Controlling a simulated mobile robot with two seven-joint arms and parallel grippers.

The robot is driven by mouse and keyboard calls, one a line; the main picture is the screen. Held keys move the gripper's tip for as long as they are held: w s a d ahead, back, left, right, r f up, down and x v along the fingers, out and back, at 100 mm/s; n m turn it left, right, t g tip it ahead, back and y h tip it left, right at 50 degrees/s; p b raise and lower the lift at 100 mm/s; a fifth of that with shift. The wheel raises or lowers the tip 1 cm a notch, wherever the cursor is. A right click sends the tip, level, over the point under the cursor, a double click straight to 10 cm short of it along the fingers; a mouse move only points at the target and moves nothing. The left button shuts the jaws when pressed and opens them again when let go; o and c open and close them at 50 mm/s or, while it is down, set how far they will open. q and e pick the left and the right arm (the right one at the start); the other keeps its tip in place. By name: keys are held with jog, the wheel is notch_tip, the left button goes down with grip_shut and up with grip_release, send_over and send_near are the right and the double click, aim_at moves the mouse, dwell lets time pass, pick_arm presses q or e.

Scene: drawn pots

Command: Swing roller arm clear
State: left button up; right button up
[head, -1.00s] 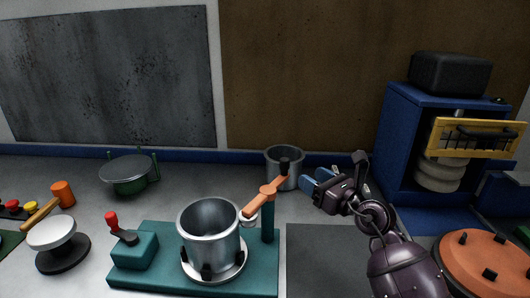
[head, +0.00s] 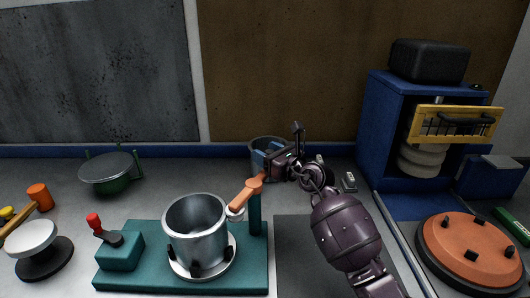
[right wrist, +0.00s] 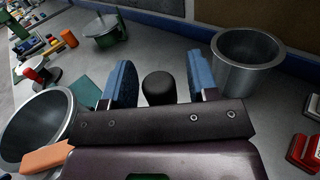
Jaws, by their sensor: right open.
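The orange roller arm (head: 246,193) is mounted on a teal post (head: 255,214) at the right of the teal base (head: 250,272). Its roller end reaches the rim of a steel pot (head: 196,234), and its other end points back and right. The orange arm also shows in the right wrist view (right wrist: 48,158). Its black knob (right wrist: 158,90) stands between the blue fingers of my right gripper (right wrist: 162,72), which are open with gaps on both sides. In the head view my right gripper (head: 268,156) covers the knob. My left gripper is not in view.
A second steel pot (right wrist: 246,64) stands just behind my right gripper. A red lever (head: 94,222) is at the base's left. A dark mat (head: 300,262) lies right of the base. A blue kiln (head: 388,130) and an orange round plate (head: 470,248) are farther right.

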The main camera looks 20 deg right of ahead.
jog(key=shift+w+a, duration=0.25)
jog(key=shift+w, duration=0.1)
grip_shut()
